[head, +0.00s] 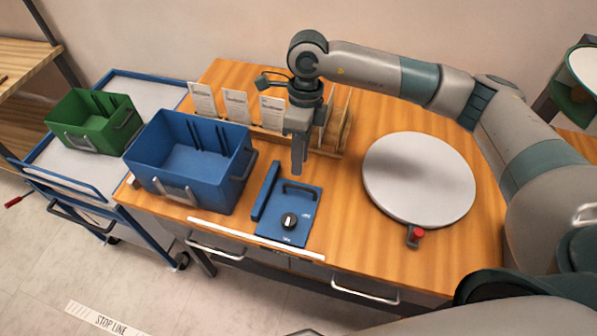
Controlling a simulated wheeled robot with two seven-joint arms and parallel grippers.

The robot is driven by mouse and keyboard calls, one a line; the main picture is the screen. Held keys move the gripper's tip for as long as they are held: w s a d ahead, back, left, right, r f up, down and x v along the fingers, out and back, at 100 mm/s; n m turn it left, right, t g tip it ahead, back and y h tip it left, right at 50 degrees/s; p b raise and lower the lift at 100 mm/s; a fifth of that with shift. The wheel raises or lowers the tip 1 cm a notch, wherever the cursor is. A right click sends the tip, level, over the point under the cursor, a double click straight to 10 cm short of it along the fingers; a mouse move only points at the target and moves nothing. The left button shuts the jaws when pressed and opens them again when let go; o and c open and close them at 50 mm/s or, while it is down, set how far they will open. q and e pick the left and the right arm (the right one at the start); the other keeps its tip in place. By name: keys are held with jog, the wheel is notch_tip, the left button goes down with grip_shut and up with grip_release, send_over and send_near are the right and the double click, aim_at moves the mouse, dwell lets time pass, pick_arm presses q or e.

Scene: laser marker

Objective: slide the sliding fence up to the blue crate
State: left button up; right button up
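The blue crate (240,165) stands open and upright on the left part of the wooden table. A gap of bare table shows between crate and bar. My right gripper (299,172) points down with its fingertips just above or at the handle; contact is unclear. Its fingers look close together, and whether they are shut is unclear. My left gripper is not in view.
A round grey turntable (420,175) with a red-knobbed lever (415,236) is at the right. A wooden rack (330,150) and white cards (236,105) stand behind. A green crate (75,140) sits on a blue trolley (150,92) at the left.

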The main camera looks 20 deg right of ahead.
jog(key=p, duration=0.2)
send_over(298, 193)
notch_tip(298, 193, down, 7)
jog(key=shift+r, duration=0.15)
grip_shut()
